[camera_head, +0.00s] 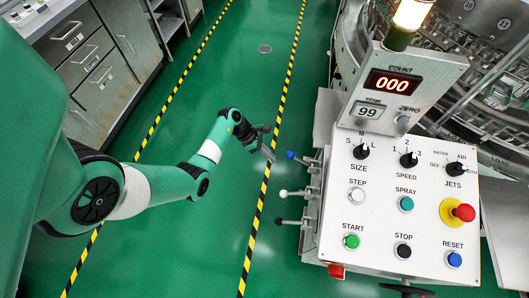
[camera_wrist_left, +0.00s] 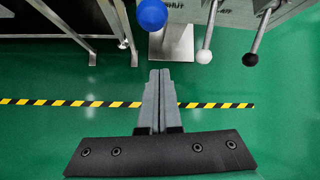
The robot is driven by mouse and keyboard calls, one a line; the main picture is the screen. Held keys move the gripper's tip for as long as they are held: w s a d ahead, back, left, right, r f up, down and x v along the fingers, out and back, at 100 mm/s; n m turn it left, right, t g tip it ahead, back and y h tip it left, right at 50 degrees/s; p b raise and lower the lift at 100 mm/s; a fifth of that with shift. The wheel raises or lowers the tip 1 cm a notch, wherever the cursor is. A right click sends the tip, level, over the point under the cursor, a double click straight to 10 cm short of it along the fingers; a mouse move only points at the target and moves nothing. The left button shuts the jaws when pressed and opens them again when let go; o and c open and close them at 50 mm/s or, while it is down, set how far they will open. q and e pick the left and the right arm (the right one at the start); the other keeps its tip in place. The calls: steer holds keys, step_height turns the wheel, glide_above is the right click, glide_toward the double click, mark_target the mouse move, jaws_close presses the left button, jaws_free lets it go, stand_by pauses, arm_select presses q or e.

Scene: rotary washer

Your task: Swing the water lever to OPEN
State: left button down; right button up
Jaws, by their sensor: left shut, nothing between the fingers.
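Three levers stick out from the left side of the control box: one with a blue knob (camera_head: 290,155), one with a white knob (camera_head: 283,193) and one with a black knob (camera_head: 278,222). The blue one is probably the water lever. In the left wrist view the blue knob (camera_wrist_left: 152,14) is at the top, with the white knob (camera_wrist_left: 204,56) and the black knob (camera_wrist_left: 250,59) to its right. My left gripper (camera_head: 270,153) is shut and empty, just left of the blue knob and apart from it. My right gripper is in neither view.
The control box (camera_head: 400,200) with buttons and dials stands at the right, beside the washer (camera_head: 465,60). A red emergency button (camera_head: 464,212) is on its face. Grey cabinets (camera_head: 95,65) stand at the upper left. The green floor between yellow-black stripes is clear.

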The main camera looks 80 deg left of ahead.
mark_target(297, 158)
arm_select(q)
steer(key=w, duration=0.1)
steer(key=w+b, duration=0.1)
steer(key=w+d, duration=0.1)
steer(key=shift+w+d+r+b, duration=0.1)
steer(key=shift+w+r+b, duration=0.2)
steer(key=shift+w+r, duration=0.1)
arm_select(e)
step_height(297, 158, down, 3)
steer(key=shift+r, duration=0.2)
arm_select(q)
steer(key=shift+w+d+r+p, duration=0.1)
steer(key=shift+w+r+p, duration=0.2)
steer(key=shift+r+p, duration=0.75)
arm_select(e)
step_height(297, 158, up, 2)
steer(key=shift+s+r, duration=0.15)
arm_select(q)
steer(key=shift+f, duration=0.2)
